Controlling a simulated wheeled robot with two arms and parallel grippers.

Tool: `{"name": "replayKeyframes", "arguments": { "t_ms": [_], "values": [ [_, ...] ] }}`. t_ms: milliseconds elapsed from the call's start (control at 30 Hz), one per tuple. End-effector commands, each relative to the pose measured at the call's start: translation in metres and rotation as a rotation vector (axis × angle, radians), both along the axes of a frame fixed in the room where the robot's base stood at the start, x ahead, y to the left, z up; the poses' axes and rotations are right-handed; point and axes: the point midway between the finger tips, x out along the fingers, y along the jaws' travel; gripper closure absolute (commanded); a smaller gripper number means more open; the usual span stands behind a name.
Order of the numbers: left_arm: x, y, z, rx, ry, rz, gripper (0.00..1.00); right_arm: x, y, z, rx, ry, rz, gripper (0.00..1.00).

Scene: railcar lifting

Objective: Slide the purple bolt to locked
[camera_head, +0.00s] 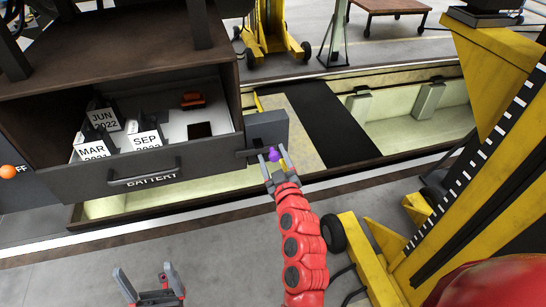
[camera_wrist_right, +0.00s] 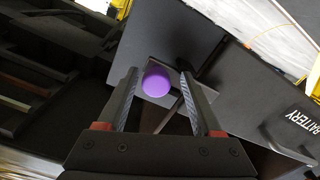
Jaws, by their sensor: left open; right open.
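The purple bolt (camera_head: 274,155) shows as a small round knob at the right end of the battery drawer front, by a grey plate (camera_head: 267,130). In the right wrist view the purple bolt (camera_wrist_right: 157,81) lies between the two fingers, nearer the left one. My right gripper (camera_head: 273,160) is open around the knob; I cannot tell whether a finger touches it. It also shows in the right wrist view (camera_wrist_right: 160,82). My left gripper (camera_head: 146,274) is open and empty, low over the floor at the bottom left.
The battery drawer (camera_head: 165,166) holds dated blocks marked JUN (camera_head: 103,117), MAR (camera_head: 92,151) and SEP (camera_head: 146,139), plus a red-orange item (camera_head: 193,100). An orange ball (camera_head: 8,172) is at far left. A yellow lifting column (camera_head: 478,150) stands at right. Grey floor is free at lower left.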

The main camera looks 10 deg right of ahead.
Motion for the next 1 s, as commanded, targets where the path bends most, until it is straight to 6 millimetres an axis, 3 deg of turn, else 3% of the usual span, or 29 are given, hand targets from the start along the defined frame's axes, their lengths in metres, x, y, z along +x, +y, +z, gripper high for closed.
{"name": "replayKeyframes", "arguments": {
  "t_ms": [233, 467, 800, 1000],
  "values": [
    [0.000, 0.000, -0.008, 0.000, 0.000, 0.000, 0.08, -0.016, -0.001, -0.002, -0.001, -0.001, -0.001, 0.33],
    [0.000, 0.000, -0.025, 0.000, 0.000, 0.000, 0.08, -0.059, -0.002, -0.004, -0.001, -0.002, 0.000, 0.33],
    [0.000, 0.000, 0.022, 0.000, 0.000, 0.000, 0.08, -0.122, -0.003, 0.004, -0.004, 0.010, 0.003, 0.33],
    [0.000, 0.000, 0.038, 0.000, 0.000, 0.000, 0.08, -0.153, -0.004, 0.003, -0.001, 0.004, 0.002, 0.33]
  ]
}}
